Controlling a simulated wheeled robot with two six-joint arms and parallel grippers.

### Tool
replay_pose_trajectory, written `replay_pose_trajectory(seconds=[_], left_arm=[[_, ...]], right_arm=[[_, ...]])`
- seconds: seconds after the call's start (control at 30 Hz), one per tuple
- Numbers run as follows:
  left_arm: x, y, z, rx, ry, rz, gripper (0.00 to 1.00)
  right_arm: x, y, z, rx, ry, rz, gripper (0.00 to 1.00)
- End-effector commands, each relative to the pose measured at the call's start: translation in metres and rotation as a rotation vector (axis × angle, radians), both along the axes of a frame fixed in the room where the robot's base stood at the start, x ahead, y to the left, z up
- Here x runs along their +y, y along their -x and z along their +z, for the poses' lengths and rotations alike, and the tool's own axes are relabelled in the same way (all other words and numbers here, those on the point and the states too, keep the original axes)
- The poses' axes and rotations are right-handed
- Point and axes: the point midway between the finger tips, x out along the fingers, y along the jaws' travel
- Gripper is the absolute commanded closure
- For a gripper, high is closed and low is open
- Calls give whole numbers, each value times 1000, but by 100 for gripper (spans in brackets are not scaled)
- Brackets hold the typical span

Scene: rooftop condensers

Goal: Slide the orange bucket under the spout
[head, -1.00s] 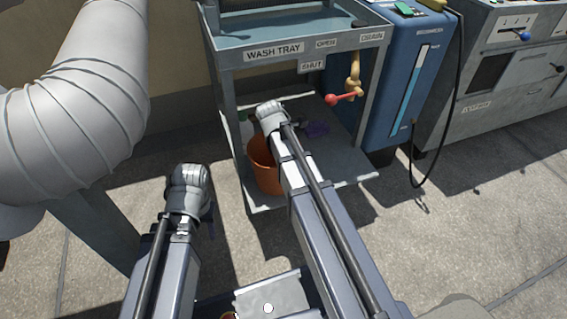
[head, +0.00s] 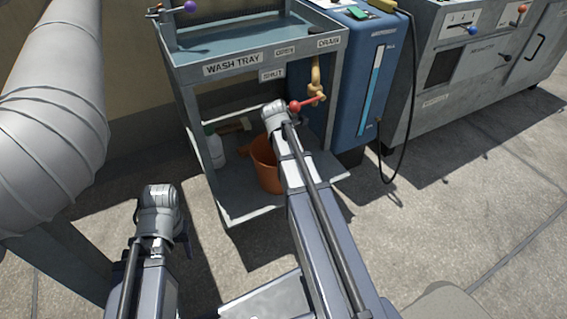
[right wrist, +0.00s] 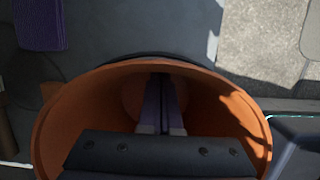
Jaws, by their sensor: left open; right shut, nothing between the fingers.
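The orange bucket (head: 265,176) stands upright on the lower shelf (head: 236,206) of the wash tray stand, partly hidden by my right arm. The brass spout (head: 316,78) with its red-knobbed handle (head: 307,104) is above and to the right of the bucket in the head view. My right gripper (right wrist: 162,82) is shut and empty, its fingers reaching down inside the bucket's rim (right wrist: 48,125); contact with the wall is unclear. In the head view its fingers are hidden. My left gripper (head: 161,217) is open, left of the stand over the paving, its fingers mostly hidden.
A white bottle (head: 214,149) and a brush (head: 233,125) are on the shelf, left of the bucket. A purple cloth (right wrist: 39,24) lies near the bucket. A blue tank unit (head: 352,105) stands right of the stand; a large grey duct (head: 50,140) is at left.

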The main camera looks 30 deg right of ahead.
Motion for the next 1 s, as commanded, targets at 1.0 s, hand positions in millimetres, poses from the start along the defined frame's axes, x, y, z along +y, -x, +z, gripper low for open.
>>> replay_pose_trajectory(seconds=[1.0], left_arm=[[0, 1, 76, 3, -1, 0, 50]], right_arm=[[55, -1, 76, 0, 0, -4, 100]])
